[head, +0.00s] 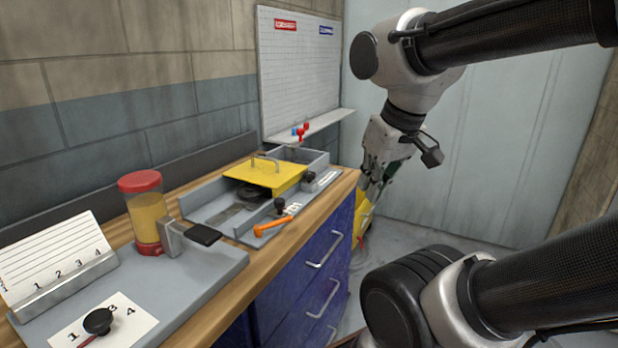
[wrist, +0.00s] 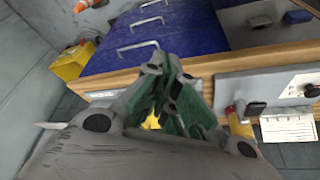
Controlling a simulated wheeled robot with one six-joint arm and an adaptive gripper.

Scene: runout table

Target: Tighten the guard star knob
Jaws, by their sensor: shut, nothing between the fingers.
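A yellow guard plate (head: 266,174) with a handle on top sits over the grey runout bed on the bench in the head view. A black knob (head: 309,178) stands at its right side, and another black knob (head: 279,206) stands nearer, by a small label. I cannot tell for certain which of them is the guard star knob. My gripper (head: 372,182) hangs beyond the bench's right end, apart from the guard and both knobs. In the wrist view my gripper (wrist: 166,72) is shut and empty, with the bench edge and blue drawers behind it.
An orange-handled lever (head: 272,226) lies at the bed's front edge. A red-lidded jar (head: 146,212), a black-ended arm (head: 203,234) and a black pointer knob (head: 98,321) are nearer left. A yellow box (wrist: 70,63) stands on the floor beside the blue drawers (wrist: 145,35).

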